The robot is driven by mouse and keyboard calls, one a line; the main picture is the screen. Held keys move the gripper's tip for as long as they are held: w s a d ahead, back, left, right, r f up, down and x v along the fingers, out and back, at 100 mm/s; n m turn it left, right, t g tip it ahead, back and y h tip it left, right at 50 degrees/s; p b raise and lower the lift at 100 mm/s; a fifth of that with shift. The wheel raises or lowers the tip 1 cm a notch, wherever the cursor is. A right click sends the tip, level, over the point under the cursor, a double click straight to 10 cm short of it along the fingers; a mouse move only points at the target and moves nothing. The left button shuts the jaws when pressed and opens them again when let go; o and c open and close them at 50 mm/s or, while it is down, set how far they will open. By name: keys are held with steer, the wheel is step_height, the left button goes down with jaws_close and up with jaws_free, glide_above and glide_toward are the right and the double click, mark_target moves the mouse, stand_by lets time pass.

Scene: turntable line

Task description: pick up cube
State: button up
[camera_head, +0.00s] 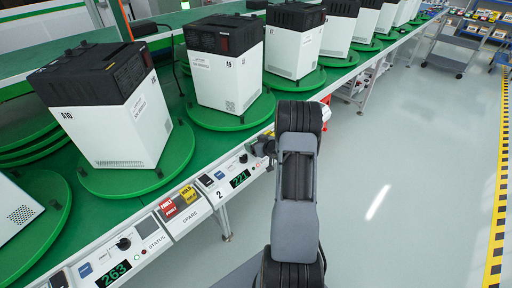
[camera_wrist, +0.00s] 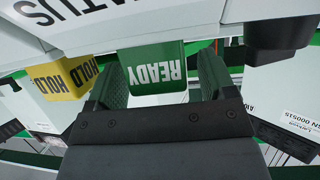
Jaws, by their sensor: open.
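In the wrist view, a green cube (camera_wrist: 155,70) with upside-down white READY lettering shows in the gap between the fingers of my gripper (camera_wrist: 160,80). The fingers are open, with space on both sides of the cube; I cannot tell whether it is between the tips or just beyond them. A yellow HOLD cube (camera_wrist: 62,80) is left of the left finger. In the head view, the yellow cube (camera_head: 188,193) and a red FAULT cube (camera_head: 168,208) sit on the SPARE panel. My gripper (camera_head: 264,147) is partly hidden behind my arm at the line's edge; the green cube is not visible there.
White boxes with black tops, such as A10 (camera_head: 110,130) and A9 (camera_head: 225,85), stand on green turntables (camera_head: 140,178) along the line. Panels with displays (camera_head: 113,274) line the front edge. Open grey floor (camera_head: 400,160) lies right, with a cart (camera_head: 453,52) farther back.

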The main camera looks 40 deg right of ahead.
steer(key=c, duration=1)
